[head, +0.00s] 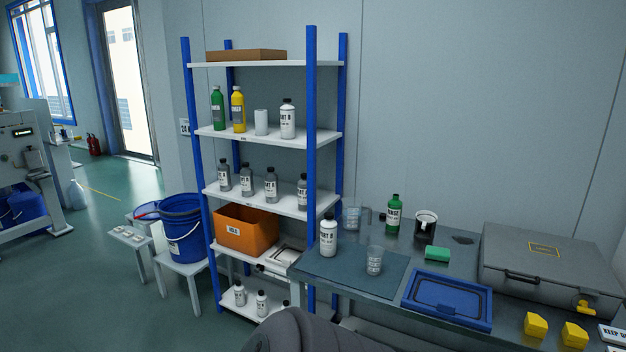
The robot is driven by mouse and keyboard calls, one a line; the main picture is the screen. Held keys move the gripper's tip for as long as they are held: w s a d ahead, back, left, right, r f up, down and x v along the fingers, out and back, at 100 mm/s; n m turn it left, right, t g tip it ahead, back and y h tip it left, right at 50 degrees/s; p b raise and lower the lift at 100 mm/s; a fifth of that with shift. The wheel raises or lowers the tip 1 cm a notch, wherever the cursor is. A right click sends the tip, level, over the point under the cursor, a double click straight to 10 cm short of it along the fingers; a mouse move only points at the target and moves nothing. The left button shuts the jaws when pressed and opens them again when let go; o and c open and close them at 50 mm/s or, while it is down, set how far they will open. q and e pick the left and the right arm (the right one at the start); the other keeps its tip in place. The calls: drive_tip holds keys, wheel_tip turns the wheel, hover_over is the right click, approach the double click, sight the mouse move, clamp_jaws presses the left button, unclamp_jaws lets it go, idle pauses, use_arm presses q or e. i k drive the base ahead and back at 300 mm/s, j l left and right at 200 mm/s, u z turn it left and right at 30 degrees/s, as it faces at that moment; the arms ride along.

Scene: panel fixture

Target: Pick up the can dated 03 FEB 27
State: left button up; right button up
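No date reading 03 FEB 27 is legible in the head view, and I cannot tell which container carries it. A green container (217,110), a yellow container (238,110), a plain white cylinder (261,123) and a white bottle (287,119) stand on one shelf. Several grey labelled bottles (247,180) stand on the shelf below. Small white bottles (262,304) stand on the lowest shelf. A white bottle (328,236) and a green bottle (394,215) stand upright on the bench. Neither gripper shows; a dark rounded part of mine is at the bottom edge.
The blue-posted rack (311,100) holds an orange bin (246,230). The bench carries a clear beaker (375,261), blue tray (447,297), green sponge (437,254) and large grey case (549,265). A blue bucket (182,227) stands left of the rack. Floor further left is open.

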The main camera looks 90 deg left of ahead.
sight(245, 173)
drive_tip(key=u, duration=3.2)
drive_tip(key=z, duration=0.35)
drive_tip(key=i+j+z, duration=0.2)
drive_tip(key=j, duration=0.15)
drive_tip(key=j+z, duration=0.2)
drive_tip(key=j, duration=0.2)
drive_tip(key=i+j+z, duration=0.2)
drive_tip(key=j, duration=0.2)
drive_tip(key=j+z, duration=0.25)
drive_tip(key=j, duration=0.15)
drive_tip(key=i+j, duration=0.1)
drive_tip(key=j, duration=0.55)
drive_tip(key=i+j, duration=0.1)
drive_tip(key=j, duration=0.55)
